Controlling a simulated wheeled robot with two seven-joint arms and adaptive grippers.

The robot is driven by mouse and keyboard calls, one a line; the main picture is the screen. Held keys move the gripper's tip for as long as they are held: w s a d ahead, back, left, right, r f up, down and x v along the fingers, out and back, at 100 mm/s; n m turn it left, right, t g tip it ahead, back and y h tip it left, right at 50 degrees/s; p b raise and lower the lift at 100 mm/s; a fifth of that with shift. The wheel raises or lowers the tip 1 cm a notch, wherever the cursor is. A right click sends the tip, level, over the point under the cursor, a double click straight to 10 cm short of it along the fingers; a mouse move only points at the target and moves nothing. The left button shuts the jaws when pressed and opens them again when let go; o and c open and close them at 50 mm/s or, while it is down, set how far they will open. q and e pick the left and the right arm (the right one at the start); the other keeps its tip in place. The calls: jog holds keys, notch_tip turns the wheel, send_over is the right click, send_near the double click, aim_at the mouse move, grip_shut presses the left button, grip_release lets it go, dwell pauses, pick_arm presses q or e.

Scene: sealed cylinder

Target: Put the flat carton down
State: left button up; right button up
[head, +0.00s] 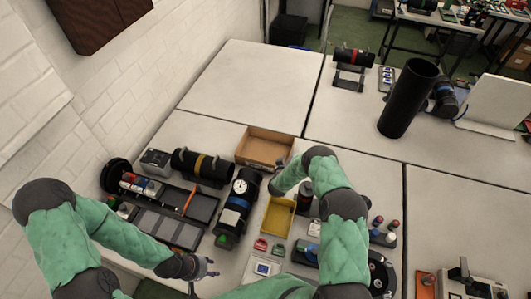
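The flat carton (249,154) is a shallow, open brown box near the middle of the worktop's far side. My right arm bends over the worktop, and its forearm reaches down just in front of the carton's near right corner. My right gripper (281,164) is small and mostly hidden at that corner. I cannot tell whether it touches or grips the carton, or whether the carton rests fully on the table. My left gripper (207,268) is at the front edge of the worktop, empty, its small fingers apart, well away from the carton.
A yellow tray (278,218) lies in front of the carton. A tall black tube (407,98) stands at right. The back left tabletop (250,85) is clear.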

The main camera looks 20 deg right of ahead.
jog(key=shift+w+d+f, duration=0.1)
jog(key=shift+w+d, duration=0.05)
jog(key=shift+w, duration=0.05)
grip_shut()
dwell(0.3)
